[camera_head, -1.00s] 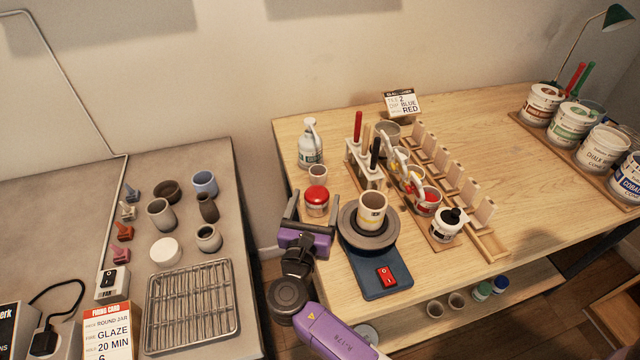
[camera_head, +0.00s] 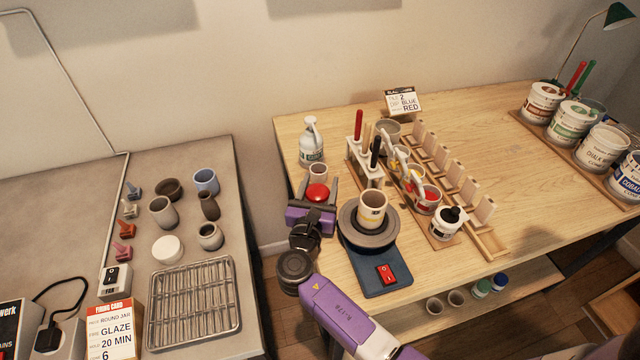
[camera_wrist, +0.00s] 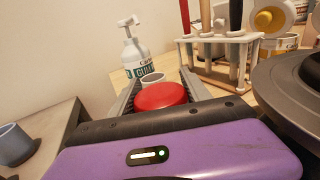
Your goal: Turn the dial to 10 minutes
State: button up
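A small round thing with a red domed top (camera_head: 317,192) stands on the wooden table near its left edge, and the red top also shows in the wrist view (camera_wrist: 161,96). It may be the dial, but no minute marks or pointer can be read. My gripper (camera_head: 318,183) is open around it, one finger on each side of the red top. In the wrist view the fingers (camera_wrist: 160,78) reach past the red top; I cannot tell whether they touch it. Its lower body is hidden behind my gripper.
A pale cup (camera_head: 318,171) and a spray bottle (camera_head: 311,143) stand just behind. A tool rack (camera_head: 365,160) and a wheel with a cup (camera_head: 350,217) are close on the right. A grey table (camera_head: 60,190) with pots and a wire rack (camera_head: 194,305) lies left, across a gap.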

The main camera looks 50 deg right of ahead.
jog(key=shift+c, duration=0.9)
jog(key=shift+m+g+h, duration=0.4)
jog(key=shift+m+g, duration=0.1)
jog(key=shift+g, duration=0.2)
jog(key=shift+s+d+m+g+h, duration=0.1)
jog(key=shift+s+m+g+h, duration=0.2)
jog(key=shift+m+g, duration=0.45)
jog(key=o, duration=1.4)
jog(key=shift+b+v, duration=0.65)
jog(key=shift+v, duration=3.2)
